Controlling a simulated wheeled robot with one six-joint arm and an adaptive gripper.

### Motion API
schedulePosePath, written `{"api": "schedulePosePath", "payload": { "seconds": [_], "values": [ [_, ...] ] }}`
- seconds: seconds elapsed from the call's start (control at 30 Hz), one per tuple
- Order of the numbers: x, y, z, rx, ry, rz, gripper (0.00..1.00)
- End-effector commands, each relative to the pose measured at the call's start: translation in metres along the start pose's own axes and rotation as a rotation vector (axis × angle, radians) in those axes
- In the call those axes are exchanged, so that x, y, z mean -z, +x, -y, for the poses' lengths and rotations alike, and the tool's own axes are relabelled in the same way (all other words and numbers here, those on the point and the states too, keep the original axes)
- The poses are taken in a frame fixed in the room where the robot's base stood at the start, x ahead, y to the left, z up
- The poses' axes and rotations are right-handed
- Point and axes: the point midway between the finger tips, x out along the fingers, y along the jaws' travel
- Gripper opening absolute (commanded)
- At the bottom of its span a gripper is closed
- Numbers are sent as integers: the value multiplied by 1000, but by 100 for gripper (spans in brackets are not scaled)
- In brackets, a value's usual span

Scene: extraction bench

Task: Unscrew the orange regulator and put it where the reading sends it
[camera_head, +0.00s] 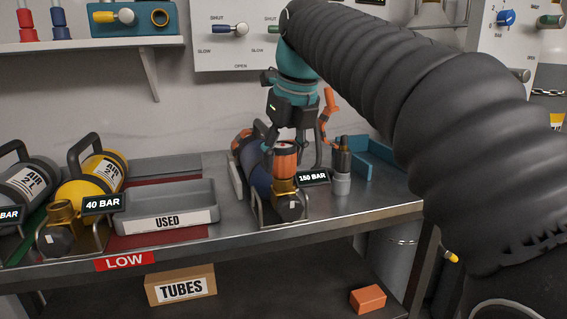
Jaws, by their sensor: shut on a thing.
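The orange regulator (286,162) sits upright on the brass valve (285,190) of a dark blue cylinder (258,172) lying in a cradle on the bench. A black tag reading 150 BAR (313,178) is beside the valve. My gripper (291,150) comes down from above and is shut on the orange regulator, one finger on each side. The regulator's dial face is seen only at a steep angle and cannot be read. A grey tray marked USED (168,223) stands to the left. A red LOW label (124,262) is on the bench's front edge.
A yellow AIR cylinder (97,178) with a 40 BAR tag and a grey AIR cylinder (30,185) lie at left. A black and brass fitting (342,160) stands on a grey post at right, before a blue tray (384,164). A TUBES box (181,287) is below.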

Motion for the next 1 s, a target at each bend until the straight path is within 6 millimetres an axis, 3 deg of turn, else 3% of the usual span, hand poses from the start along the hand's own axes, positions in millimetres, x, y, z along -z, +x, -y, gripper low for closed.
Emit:
{"api": "schedulePosePath", "payload": {
  "seconds": [1.0],
  "values": [
    [-1,1,1,-312,-999,-2,8]
  ]
}}
